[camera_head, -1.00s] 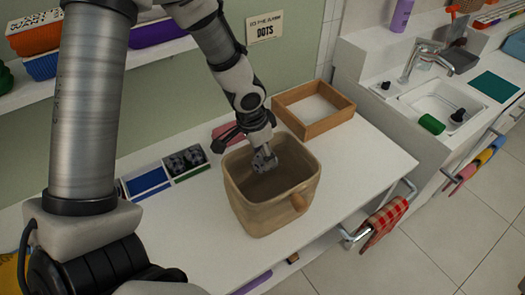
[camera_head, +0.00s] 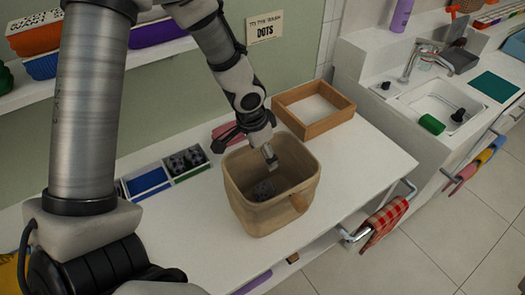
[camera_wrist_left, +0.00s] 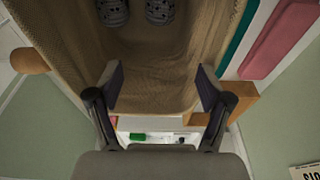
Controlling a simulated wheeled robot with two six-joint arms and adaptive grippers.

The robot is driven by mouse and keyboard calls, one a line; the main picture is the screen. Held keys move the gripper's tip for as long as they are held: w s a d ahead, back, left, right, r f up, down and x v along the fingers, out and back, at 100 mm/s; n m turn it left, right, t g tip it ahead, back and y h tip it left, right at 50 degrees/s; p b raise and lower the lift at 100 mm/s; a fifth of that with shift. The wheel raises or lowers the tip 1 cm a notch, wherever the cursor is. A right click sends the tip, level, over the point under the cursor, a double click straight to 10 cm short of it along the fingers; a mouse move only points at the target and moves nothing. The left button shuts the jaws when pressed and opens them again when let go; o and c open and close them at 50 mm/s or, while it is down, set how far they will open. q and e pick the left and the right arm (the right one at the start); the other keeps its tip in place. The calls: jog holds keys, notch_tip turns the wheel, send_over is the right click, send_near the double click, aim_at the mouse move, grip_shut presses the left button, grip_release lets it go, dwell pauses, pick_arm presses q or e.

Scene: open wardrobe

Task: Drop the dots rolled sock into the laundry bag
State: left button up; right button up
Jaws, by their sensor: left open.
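The laundry bag (camera_head: 258,215) is a tan open-topped container standing on the white counter. A dark grey dotted rolled sock (camera_head: 263,190) lies on its floor. In the left wrist view, two dark dotted lumps (camera_wrist_left: 112,12) show at the top edge, inside the bag; I cannot tell whether they are one sock or two. My left gripper (camera_head: 271,160) is at the bag's mouth, pointing down into it. Its two fingers (camera_wrist_left: 160,88) are apart with nothing between them. My right gripper is not seen.
A divided box (camera_head: 148,182) left of the bag holds dark dotted rolls (camera_head: 185,160). An empty wooden tray (camera_head: 313,108) stands behind the bag. A sign reading "TO THE WASH DOTS" (camera_head: 265,27) hangs above. The counter right of the bag is clear.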

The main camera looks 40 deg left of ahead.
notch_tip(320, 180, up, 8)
jog(key=p, duration=0.8)
